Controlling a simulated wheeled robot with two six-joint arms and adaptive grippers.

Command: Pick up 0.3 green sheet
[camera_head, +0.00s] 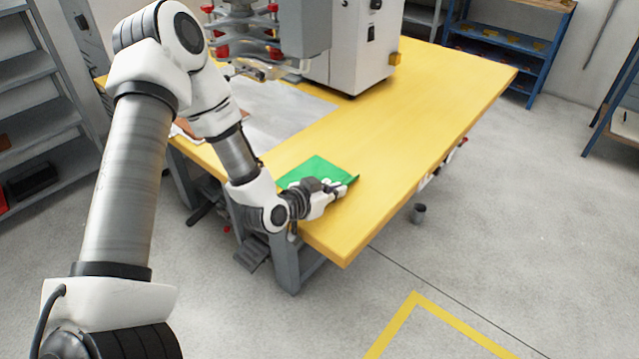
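The green sheet (316,169) lies on the yellow table top, close to its near edge. My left arm comes in from the left, and my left gripper (342,187) is low at the sheet's near edge, covering part of it. The fingers are small and overlap the sheet in the picture. I cannot tell whether they touch it or are open or shut. My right gripper is not in view.
The yellow table (425,110) has free room right of the sheet. A welding machine (358,50) stands at its back. A pale grey sheet (275,115) lies in front of the machine. Shelves (505,50) stand behind, and open floor lies to the right.

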